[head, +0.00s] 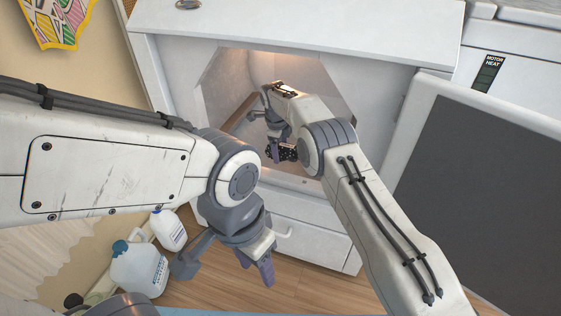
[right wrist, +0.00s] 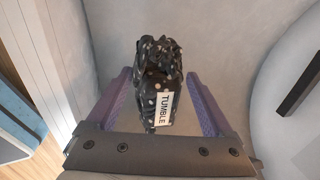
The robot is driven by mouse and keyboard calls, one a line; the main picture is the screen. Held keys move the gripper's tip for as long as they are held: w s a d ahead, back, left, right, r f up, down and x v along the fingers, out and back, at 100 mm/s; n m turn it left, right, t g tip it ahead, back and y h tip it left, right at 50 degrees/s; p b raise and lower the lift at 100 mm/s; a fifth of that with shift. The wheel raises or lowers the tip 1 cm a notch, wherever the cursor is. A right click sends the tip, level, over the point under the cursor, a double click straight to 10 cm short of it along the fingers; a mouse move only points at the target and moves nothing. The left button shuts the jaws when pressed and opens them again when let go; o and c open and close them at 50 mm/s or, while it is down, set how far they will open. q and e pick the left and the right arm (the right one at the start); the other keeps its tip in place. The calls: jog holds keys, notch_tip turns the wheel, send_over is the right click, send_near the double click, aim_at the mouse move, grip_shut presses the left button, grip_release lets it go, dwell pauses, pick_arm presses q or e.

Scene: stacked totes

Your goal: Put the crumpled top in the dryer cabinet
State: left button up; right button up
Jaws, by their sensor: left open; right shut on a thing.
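The crumpled top (head: 289,153) is black with pale dots. In the right wrist view the top (right wrist: 160,68) is bunched up and bears a white tag reading "TUMBLE". My right gripper (head: 279,146) is shut on it and holds it at the opening of the white dryer cabinet (head: 184,78); the gripper's two fingers also show on either side of the top in the right wrist view (right wrist: 162,103). Whether the top touches the cabinet floor I cannot tell. My left gripper (head: 255,264) is open and empty, low in front of the cabinet.
The cabinet's door (head: 480,170), with a dark inner panel, stands open at the right. A "MOTOR HEAT" label (head: 491,62) is on a white unit at the upper right. White jugs (head: 140,268) stand on the wooden floor at lower left. A patterned cloth (head: 55,20) hangs upper left.

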notch_tip(320, 180, down, 4)
jog(key=shift+f+b, duration=0.15)
jog(key=shift+b, duration=0.85)
jog(key=shift+a+f, duration=0.1)
jog(key=shift+f, duration=0.05)
jog(key=shift+f, duration=0.5)
jog(key=o, duration=1.3)
jog(key=shift+c, duration=0.2)
jog(key=r+p, duration=0.1)
jog(key=r, duration=0.1)
jog(key=r+p, duration=0.1)
jog(key=r, duration=0.2)
jog(key=s+r+p, duration=0.1)
jog(key=r, duration=0.1)
jog(key=shift+s+a+r, duration=0.1)
jog(key=shift+a+r, duration=0.1)
jog(key=shift+r, duration=0.05)
jog(key=shift+s+r+p, duration=0.15)
jog(key=shift+r+p, duration=0.2)
jog(key=shift+r, duration=0.15)
